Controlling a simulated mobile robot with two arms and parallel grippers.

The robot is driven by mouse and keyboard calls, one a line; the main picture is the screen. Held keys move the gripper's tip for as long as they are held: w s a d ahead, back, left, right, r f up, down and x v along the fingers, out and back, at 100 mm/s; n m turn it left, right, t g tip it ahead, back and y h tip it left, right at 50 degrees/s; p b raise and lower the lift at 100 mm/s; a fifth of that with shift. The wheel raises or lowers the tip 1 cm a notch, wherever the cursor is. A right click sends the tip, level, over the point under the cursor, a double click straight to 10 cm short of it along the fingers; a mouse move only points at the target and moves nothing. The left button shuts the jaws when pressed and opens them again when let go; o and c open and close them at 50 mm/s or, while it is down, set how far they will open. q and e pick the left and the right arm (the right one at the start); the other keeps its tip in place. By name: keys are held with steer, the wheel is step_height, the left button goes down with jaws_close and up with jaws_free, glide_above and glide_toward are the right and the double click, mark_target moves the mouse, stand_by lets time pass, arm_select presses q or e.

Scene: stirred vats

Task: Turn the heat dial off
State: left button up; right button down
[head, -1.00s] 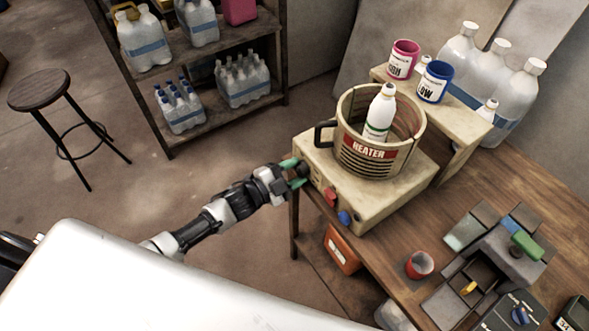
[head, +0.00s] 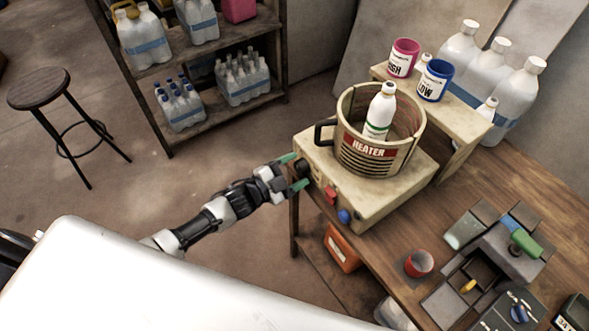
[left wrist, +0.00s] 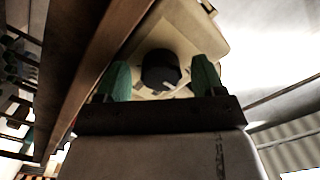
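The heater base (head: 372,195) is a cream box on the wooden workbench, with a vat labelled HEATER (head: 362,160) on top and a white bottle (head: 380,112) in the vat. The black heat dial (head: 302,168) is on the front face, at its left end. It also shows in the left wrist view (left wrist: 160,69), with a pale pointer mark toward its lower right. My left gripper (head: 296,172) has its green fingertips apart, one on each side of the dial. In the left wrist view the fingers (left wrist: 162,80) show gaps to the dial. My right gripper is not in view.
A red button (head: 330,196) and a blue knob (head: 344,216) are on the same front face. A red cup (head: 419,264) and a grey tray unit stand on the workbench (head: 480,165). A shelf with bottles and a stool (head: 40,90) stand behind on open floor.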

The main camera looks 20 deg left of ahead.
arm_select(q)
steer(key=b+v, duration=0.2)
steer(key=v, duration=0.8)
steer(key=shift+s+a, duration=0.3)
steer(key=s+a+f+n+g+y, duration=0.1)
steer(key=s+a+f+n+y, duration=0.15)
steer(key=f, duration=0.55)
steer(key=s+a+f+n+g+y, duration=0.1)
steer(key=s+a+f+n+y, duration=0.15)
steer(key=f, duration=0.45)
steer(key=s+a+f+n+g+y, duration=0.1)
steer(key=s+a+f+n+y, duration=0.2)
steer(key=f, duration=0.5)
steer(key=s+d+f+n+g+y, duration=0.1)
steer(key=s+d+f+n+g, duration=0.2)
steer(key=s, duration=1)
steer(key=s+d+f+n+g+y, duration=0.2)
steer(key=s+f+g, duration=0.5)
steer(key=s+f, duration=0.6)
steer(key=shift+s+d+f+n, duration=0.15)
steer(key=shift+s+d+n, duration=0.35)
steer(key=shift+s+d, duration=0.15)
